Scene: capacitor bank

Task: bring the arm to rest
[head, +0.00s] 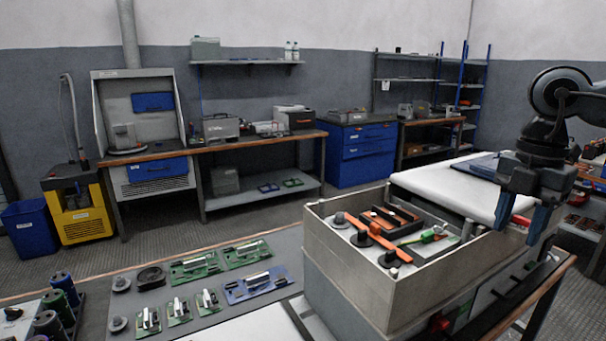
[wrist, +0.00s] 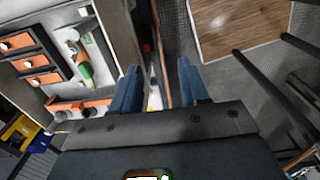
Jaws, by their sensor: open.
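My gripper (head: 526,214) shows at the right of the head view, pointing down, with its two blue fingers apart and nothing between them. It hangs beside the right wall of an open grey box (head: 345,272). In the wrist view the two blue fingers of my gripper (wrist: 158,88) are spread, with the box's edge and a gap to the floor beyond them. My dark arm comes in from the upper right of the head view.
The box holds orange and black parts (head: 372,232) and a green-handled item (head: 428,236). A white-topped surface (head: 450,186) lies behind the box. A grey mat (head: 203,322) with several circuit boards is at left. A workbench (head: 235,147) stands along the back wall; open floor lies between.

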